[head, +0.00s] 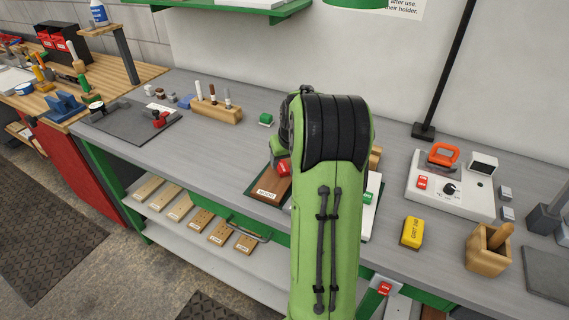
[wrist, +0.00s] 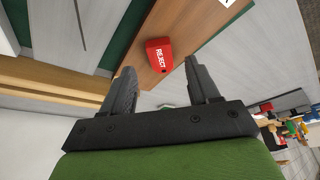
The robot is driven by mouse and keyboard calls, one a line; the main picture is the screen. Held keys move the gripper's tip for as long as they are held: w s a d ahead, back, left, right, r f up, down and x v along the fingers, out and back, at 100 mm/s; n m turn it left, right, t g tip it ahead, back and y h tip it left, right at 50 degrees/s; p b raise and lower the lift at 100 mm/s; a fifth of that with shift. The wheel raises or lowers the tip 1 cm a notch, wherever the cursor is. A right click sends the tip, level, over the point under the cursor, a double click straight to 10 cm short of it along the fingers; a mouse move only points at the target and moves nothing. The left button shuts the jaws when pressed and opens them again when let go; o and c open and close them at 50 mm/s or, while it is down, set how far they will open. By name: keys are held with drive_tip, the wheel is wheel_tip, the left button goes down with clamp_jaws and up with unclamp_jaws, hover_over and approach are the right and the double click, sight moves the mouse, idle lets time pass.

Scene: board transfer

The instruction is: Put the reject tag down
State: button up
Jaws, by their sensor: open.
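The reject tag is a red block marked REJECT (wrist: 160,55) in the wrist view. It rests on a brown wooden board (wrist: 190,22). My gripper (wrist: 160,68) is open, its two dark fingers apart. The tag shows just beyond and between the fingertips, with space visible on both sides. In the head view the red tag (head: 283,168) sits at the upper part of the brown board (head: 266,190), left of my arm. My arm hides the fingers and part of the boards there.
A white board with a green tag (head: 370,198) is partly hidden right of my arm. A yellow block (head: 412,233), wooden cup (head: 488,250) and control box (head: 450,190) stand farther right. A wooden tool block (head: 216,110) stands left.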

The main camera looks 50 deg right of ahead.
drive_tip(key=p+v, duration=0.1)
drive_tip(key=v, duration=0.6)
drive_tip(key=s+a+r+n+t, duration=0.15)
drive_tip(key=a+r, duration=0.25)
drive_tip(key=a, duration=0.6)
drive_tip(key=s+a+r+n+g, duration=0.1)
drive_tip(key=s+a+r+n, duration=0.15)
drive_tip(key=a, duration=0.75)
drive_tip(key=s+a+f+n+t+y, duration=0.1)
drive_tip(key=s+a+y, duration=0.1)
drive_tip(key=s+a, duration=0.8)
drive_tip(key=s, duration=0.3)
drive_tip(key=shift+s+a+f+n, duration=0.15)
drive_tip(key=shift+a+f+n, duration=0.15)
drive_tip(key=shift+a+n, duration=0.1)
